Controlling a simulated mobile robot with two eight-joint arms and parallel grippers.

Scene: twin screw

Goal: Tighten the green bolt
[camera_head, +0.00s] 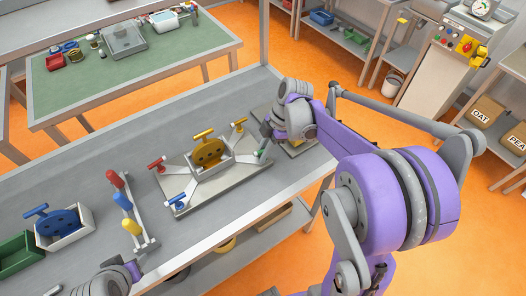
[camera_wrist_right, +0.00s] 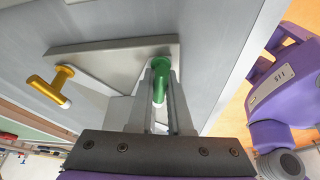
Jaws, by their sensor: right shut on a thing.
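The green bolt (camera_head: 263,147) stands at the right corner of a grey fixture plate (camera_head: 200,207). It also shows in the right wrist view (camera_wrist_right: 160,78), between my two grey fingers. My right gripper (camera_wrist_right: 160,95) is shut on the green bolt; in the head view the gripper (camera_head: 268,134) partly hides it. A yellow part (camera_head: 209,152) sits in a pale cradle at the plate's middle. My left gripper (camera_head: 105,282) is only partly in view at the bottom left, and its fingers are not clear.
A red bolt (camera_head: 157,164), a blue bolt (camera_head: 176,199) and a yellow bolt (camera_head: 239,123) stand at the plate's other corners. A rack with coloured-handled tools (camera_head: 131,227) stands left of it. A white box with a blue part (camera_head: 65,239) and a green bin (camera_head: 20,254) are farther left.

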